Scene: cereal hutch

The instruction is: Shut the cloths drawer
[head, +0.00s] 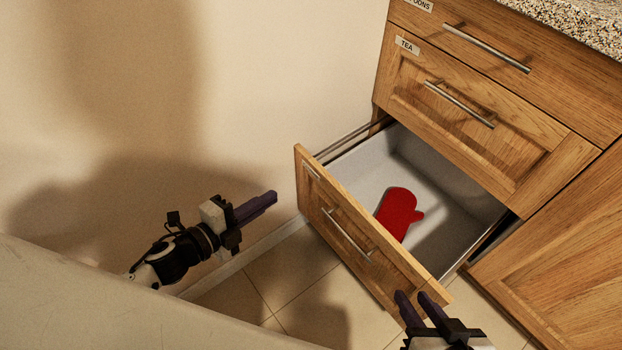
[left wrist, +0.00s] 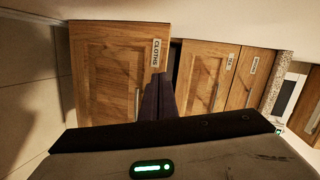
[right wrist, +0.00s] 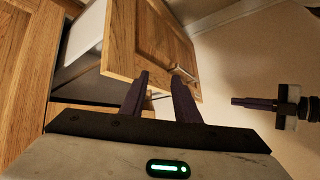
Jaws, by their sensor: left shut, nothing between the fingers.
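The cloths drawer (head: 350,238) is the bottom drawer and stands pulled well out, with a red oven mitt (head: 398,212) lying inside. Its front also shows in the left wrist view (left wrist: 110,75), with a CLOTHS label (left wrist: 156,57), and in the right wrist view (right wrist: 150,45). Its bar handle (head: 346,234) is free of both grippers. My left gripper (head: 274,196) is shut and empty, to the left of the drawer front and apart from it. My right gripper (head: 412,296) is open, with its fingertips near the drawer front's right end; whether they touch it I cannot tell.
Above are the shut tea drawer (head: 480,115) and the spoons drawer (head: 510,45), under a speckled countertop (head: 580,20). A cabinet door (head: 560,260) stands to the right. A bare wall (head: 250,90) is at the left. Tiled floor (head: 290,275) lies clear before the drawer.

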